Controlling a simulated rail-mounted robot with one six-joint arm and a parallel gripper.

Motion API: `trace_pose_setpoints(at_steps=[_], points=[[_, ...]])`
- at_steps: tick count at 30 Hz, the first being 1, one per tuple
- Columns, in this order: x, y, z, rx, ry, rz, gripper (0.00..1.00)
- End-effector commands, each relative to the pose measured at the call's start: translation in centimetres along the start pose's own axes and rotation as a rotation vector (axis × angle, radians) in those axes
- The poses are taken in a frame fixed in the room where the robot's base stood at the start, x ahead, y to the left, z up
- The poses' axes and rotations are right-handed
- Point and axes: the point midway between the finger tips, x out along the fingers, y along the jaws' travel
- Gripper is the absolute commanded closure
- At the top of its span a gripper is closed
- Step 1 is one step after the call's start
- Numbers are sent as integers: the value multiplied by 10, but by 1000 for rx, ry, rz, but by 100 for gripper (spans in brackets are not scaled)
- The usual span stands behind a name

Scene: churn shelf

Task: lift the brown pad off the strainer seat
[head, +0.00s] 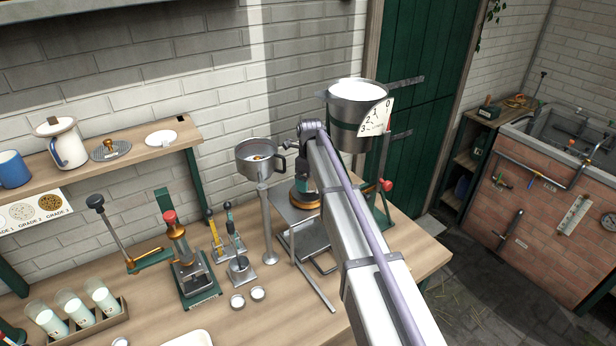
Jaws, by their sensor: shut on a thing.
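A grey metal strainer cup (258,170) with a side handle stands on a slim pedestal in the middle of the head view. A pale surface with a small orange-brown spot (258,157) shows inside it. I cannot tell whether this spot is the brown pad or a fitting. My arm runs from the lower right to a wrist joint just right of the cup. My gripper's jaws are hidden by the arm, and so is whatever they hold.
A large milk-filled pail (350,112) with a dial stands behind my arm. A metal stand (306,240) is partly hidden by the arm. A press (190,270) and bottle rack (85,325) stand left on the bench. The shelf (185,140) holds a jug (68,148) and knobbed disc (110,150).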

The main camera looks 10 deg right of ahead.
Motion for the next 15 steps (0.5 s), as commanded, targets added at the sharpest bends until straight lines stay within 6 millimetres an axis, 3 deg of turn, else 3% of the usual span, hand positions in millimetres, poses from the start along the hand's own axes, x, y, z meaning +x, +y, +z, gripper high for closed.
trace_pose_setpoints(at_steps=[12,15], points=[[3,61,-114,3,0,0,29],[3,71,-133,1,0,0,29]])
